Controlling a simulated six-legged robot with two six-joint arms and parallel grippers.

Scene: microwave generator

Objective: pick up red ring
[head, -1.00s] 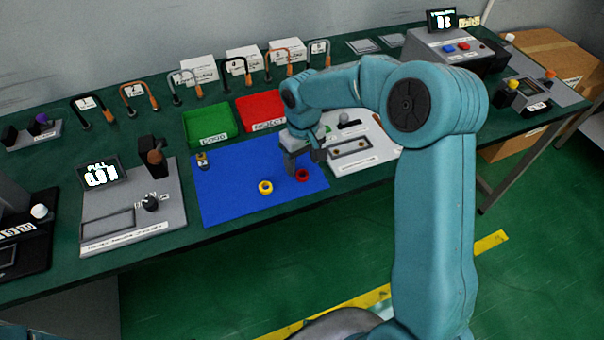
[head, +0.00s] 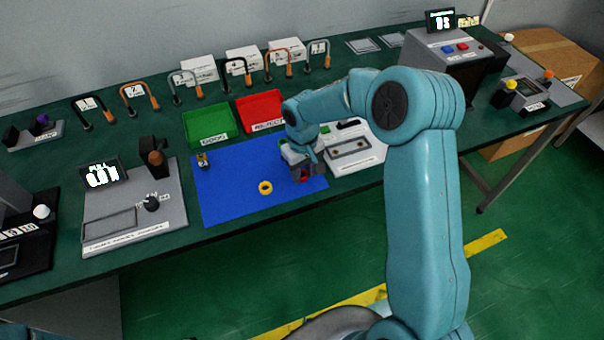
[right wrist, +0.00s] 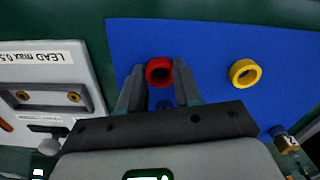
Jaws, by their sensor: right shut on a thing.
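The red ring (right wrist: 159,71) is between the fingertips of my right gripper (right wrist: 157,78) in the right wrist view. My right gripper is shut on it, just at or above the blue mat (head: 225,190); I cannot tell whether the ring still touches the mat. In the head view the ring (head: 306,174) is mostly hidden by the gripper (head: 305,176). My left gripper is not in view.
A yellow ring (head: 265,188) lies on the mat left of the gripper. A green tray (head: 211,138) and a red tray (head: 262,122) stand behind the mat. A white fixture plate (head: 365,157) is close on the right.

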